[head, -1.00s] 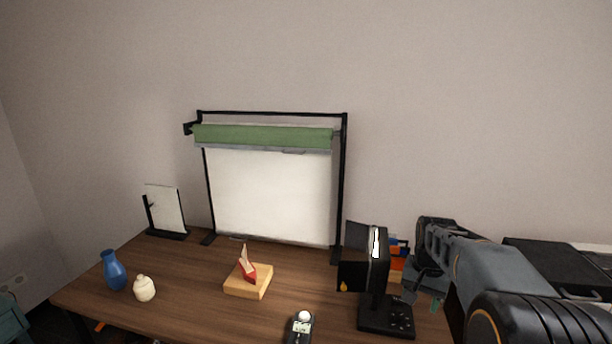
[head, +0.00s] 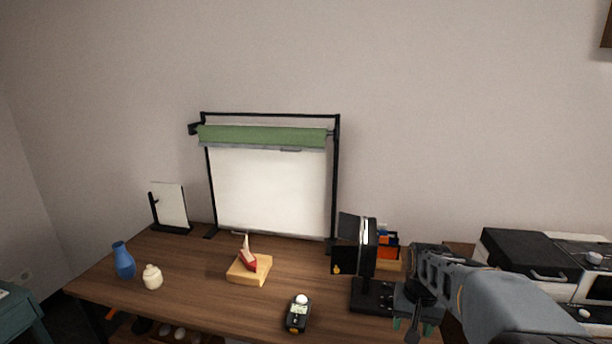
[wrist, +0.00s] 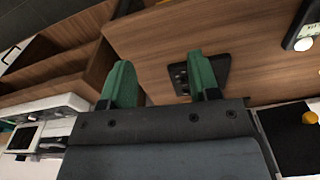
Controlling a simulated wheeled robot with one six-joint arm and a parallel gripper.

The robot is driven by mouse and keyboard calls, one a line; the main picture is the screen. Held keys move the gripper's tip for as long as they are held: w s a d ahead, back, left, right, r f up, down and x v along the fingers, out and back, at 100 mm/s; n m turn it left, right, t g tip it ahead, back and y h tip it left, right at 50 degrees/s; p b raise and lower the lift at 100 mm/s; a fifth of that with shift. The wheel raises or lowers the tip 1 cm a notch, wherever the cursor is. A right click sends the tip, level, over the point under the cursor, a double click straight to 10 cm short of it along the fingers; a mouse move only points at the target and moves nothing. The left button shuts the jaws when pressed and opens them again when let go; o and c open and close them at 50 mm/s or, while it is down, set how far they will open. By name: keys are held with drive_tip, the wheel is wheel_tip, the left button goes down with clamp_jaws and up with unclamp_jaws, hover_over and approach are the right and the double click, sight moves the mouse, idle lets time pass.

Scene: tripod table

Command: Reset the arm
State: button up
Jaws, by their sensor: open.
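My gripper (wrist: 160,80) shows in the wrist view with its two green fingers spread apart and nothing between them. In the head view my gripper (head: 412,325) is at the lower right, in front of the table's right end. My arm reaches in from the lower right corner. The black stand (head: 370,296) with its upright panel is just left of the gripper. In the wrist view the black base (wrist: 208,72) of a stand lies on the wooden tabletop beyond the right finger. I cannot tell the height of the gripper above the table.
The wooden table (head: 205,290) holds a blue vase (head: 124,262), a cream jar (head: 152,277), a wooden block with a red piece (head: 249,270), a dark handheld device (head: 298,314) and a framed green roller screen (head: 264,137). A stove-like unit (head: 530,258) stands at right.

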drive_tip(key=s+a+r+n+t+p, duration=0.3)
drive_tip(key=s+a+r+p, duration=0.4)
drive_tip(key=s+r, duration=0.3)
drive_tip(key=shift+s+r+n+p, duration=0.2)
drive_tip(key=shift+s+n+p, duration=0.1)
drive_tip(key=shift+s, duration=0.5)
